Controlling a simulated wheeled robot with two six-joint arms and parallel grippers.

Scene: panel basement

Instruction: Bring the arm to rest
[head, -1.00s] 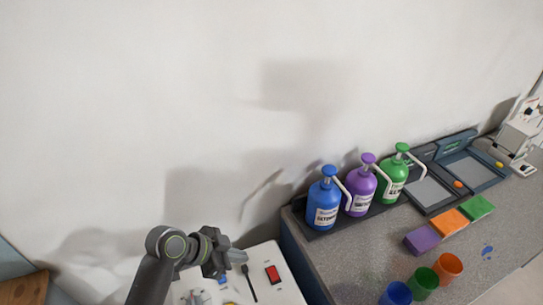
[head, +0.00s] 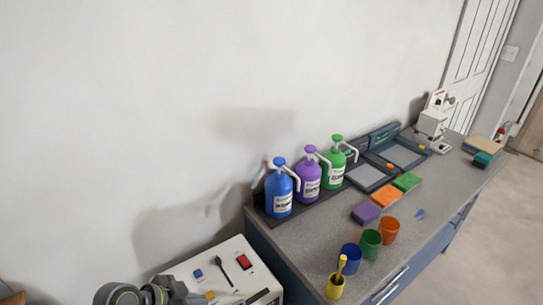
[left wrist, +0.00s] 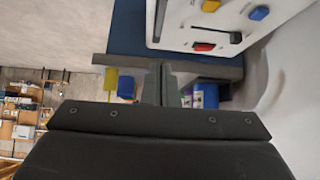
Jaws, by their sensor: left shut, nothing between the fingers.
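My left gripper (head: 170,290) shows at the bottom left of the head view, partly cut off by the lower edge. It is beside the left part of a white control panel (head: 215,257). In the left wrist view the two dark fingers (left wrist: 161,80) are together with nothing between them. The white panel (left wrist: 172,27) fills the upper right of that view, apart from the fingers. My right gripper is in neither view.
The grey counter (head: 310,240) right of the panel carries blue, purple and green pump bottles (head: 308,178), coloured blocks (head: 385,196), several cups (head: 371,243) and trays. A yellow cup (head: 335,287) holds a yellow tool. Open floor (head: 500,230) lies at the right.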

